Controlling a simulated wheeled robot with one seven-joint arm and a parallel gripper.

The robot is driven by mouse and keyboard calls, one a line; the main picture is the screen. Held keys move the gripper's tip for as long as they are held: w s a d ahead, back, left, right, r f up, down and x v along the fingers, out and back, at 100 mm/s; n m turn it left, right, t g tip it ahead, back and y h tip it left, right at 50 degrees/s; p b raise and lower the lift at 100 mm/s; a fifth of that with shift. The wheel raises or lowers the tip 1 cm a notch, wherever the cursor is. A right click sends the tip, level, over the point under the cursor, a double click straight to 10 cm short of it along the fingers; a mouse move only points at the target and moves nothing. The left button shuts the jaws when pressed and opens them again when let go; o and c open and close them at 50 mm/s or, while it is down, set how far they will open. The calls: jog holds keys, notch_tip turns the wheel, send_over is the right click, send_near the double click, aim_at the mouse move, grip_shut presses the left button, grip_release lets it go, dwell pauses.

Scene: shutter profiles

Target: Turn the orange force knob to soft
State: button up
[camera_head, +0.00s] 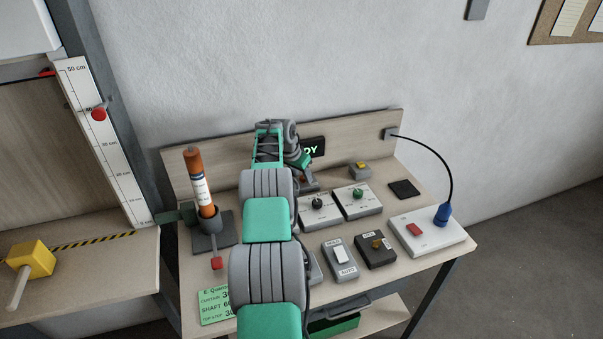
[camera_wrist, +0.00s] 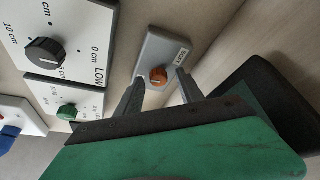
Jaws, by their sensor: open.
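In the wrist view, my gripper (camera_wrist: 160,84) is open, with one dark finger on either side of the knob. I cannot tell whether the fingers are level with the knob or still above it, and no contact is clear. In the head view, my gripper (camera_head: 305,163) is over the grey box (camera_head: 308,184) at the back of the bench, and mostly hides the knob.
Two white panels stand beside the box, one with a black knob (camera_wrist: 44,52) and one with a green knob (camera_wrist: 67,112). A display (camera_head: 312,148) is on the backboard behind. Switch boxes (camera_head: 340,257) and a white box with a red button (camera_head: 414,230) are nearer the front right.

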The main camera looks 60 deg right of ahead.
jog(key=shift+f, duration=0.1)
jog(key=shift+c, duration=0.3)
grip_shut()
jog(key=shift+s, duration=0.1)
